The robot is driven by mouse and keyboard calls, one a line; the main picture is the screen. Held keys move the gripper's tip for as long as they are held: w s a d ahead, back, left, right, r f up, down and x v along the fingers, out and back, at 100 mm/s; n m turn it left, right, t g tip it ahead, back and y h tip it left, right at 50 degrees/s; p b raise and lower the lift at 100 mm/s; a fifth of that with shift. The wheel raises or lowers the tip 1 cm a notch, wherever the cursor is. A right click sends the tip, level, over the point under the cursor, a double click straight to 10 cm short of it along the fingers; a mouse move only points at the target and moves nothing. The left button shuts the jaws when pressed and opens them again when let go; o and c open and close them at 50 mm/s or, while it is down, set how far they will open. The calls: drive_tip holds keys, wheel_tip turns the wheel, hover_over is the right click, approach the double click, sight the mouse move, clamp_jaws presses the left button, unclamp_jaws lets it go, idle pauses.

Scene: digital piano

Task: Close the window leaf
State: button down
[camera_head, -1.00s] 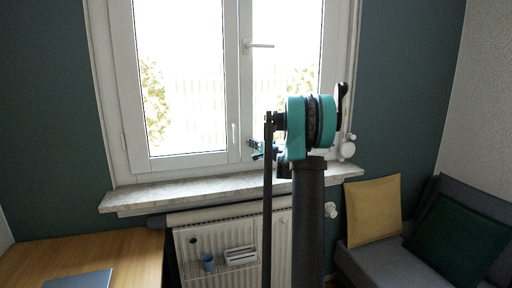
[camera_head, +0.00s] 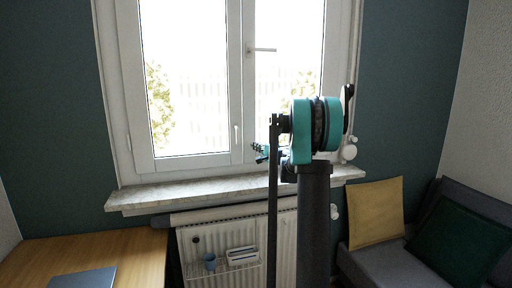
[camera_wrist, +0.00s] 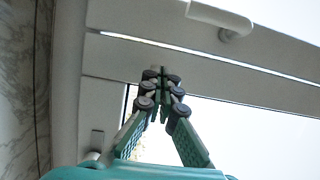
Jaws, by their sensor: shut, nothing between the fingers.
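The window's left leaf (camera_head: 138,100) and right leaf (camera_head: 248,100) have white frames and bright panes. They look almost in line in the head view. A lever handle (camera_head: 262,49) sits on the right leaf's frame, and a small white pull (camera_head: 237,133) shows low on the left leaf. In the wrist view a white handle (camera_wrist: 220,15) and a thin bright line between frame parts show; I cannot tell whether that line is an open gap. My gripper (camera_wrist: 163,78) is shut and empty near the lower window frame, also in the head view (camera_head: 260,152); contact is unclear.
The marble sill (camera_head: 200,190) lies below the window, with a radiator (camera_head: 205,268) holding a cup and a white rack under it. A desk (camera_head: 130,260) is at left, a sofa (camera_head: 480,200) with cushions at right. My arm hides part of the right leaf.

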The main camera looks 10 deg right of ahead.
drive_tip(key=s, duration=1.1)
drive_tip(key=s+a+f+n+g, duration=0.4)
drive_tip(key=s+a+f, duration=0.25)
drive_tip(key=s, duration=0.25)
drive_tip(key=s+a+f+n+g, duration=0.35)
drive_tip(key=s+a+f, duration=0.3)
drive_tip(key=s, duration=0.25)
drive_tip(key=s+d+f+n+g+h, duration=0.2)
drive_tip(key=s+f, duration=0.5)
drive_tip(key=s, duration=0.5)
drive_tip(key=s+d+f+n+g+h, duration=0.2)
drive_tip(key=s+f, duration=0.6)
drive_tip(key=s, duration=0.4)
drive_tip(key=shift+f+n+g+h, duration=0.15)
drive_tip(key=shift+n+g+h, duration=0.4)
drive_tip(key=shift+n+h, duration=0.65)
